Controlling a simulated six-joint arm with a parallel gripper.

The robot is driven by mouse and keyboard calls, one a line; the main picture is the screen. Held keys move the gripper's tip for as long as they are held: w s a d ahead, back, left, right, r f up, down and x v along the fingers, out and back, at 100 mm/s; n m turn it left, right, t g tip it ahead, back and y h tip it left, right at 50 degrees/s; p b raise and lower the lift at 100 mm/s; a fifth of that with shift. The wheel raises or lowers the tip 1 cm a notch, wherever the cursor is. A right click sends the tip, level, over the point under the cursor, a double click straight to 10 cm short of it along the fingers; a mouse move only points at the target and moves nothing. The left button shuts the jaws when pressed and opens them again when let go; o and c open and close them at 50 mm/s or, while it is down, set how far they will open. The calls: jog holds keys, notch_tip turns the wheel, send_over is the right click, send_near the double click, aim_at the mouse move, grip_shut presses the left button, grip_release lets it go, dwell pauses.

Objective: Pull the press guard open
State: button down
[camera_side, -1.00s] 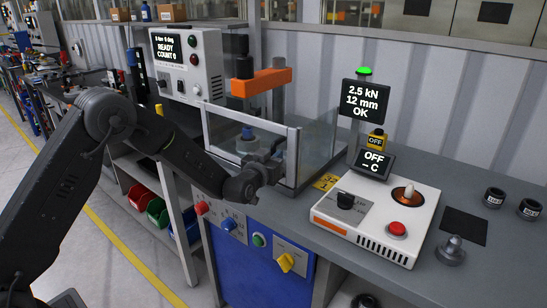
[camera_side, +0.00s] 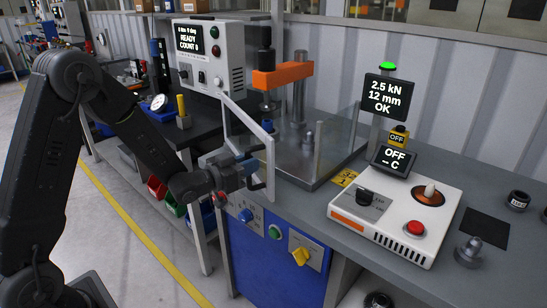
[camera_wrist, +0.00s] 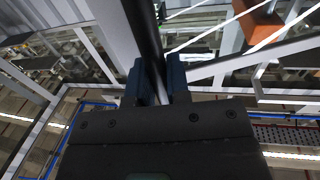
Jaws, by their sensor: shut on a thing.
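The press guard (camera_side: 271,162) is a clear panel in a pale metal frame at the front of the press. It stands swung outward at an angle, its right-hand post away from the press bed. My gripper (camera_side: 246,168) is at the guard's outer side, low near that post. In the wrist view my gripper (camera_wrist: 158,82) is shut on the dark bar handle (camera_wrist: 143,28), which runs up between the two fingers. The press (camera_side: 283,75) has an orange arm above a metal bed. The exact grip is small in the side view.
A heater unit (camera_side: 395,212) with a red button stands right of the press. A display (camera_side: 384,96) reads 2.5 kN, 12 mm, OK. A control box (camera_side: 208,55) stands behind left. A blue cabinet (camera_side: 260,268) with knobs is below. Open floor lies at the front left.

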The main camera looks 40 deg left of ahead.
jog(key=s+a+m+g+h, duration=0.3)
jog(key=s+a, duration=0.6)
jog(key=a, duration=0.4)
jog(key=s+a+m+g+h, duration=0.3)
jog(key=s+a+h, duration=0.4)
jog(key=a, duration=0.7)
jog(key=shift+s+m, duration=0.9)
jog(key=shift+s, duration=0.4)
jog(key=shift+r, duration=0.1)
jog(key=c, duration=1.1)
grip_release()
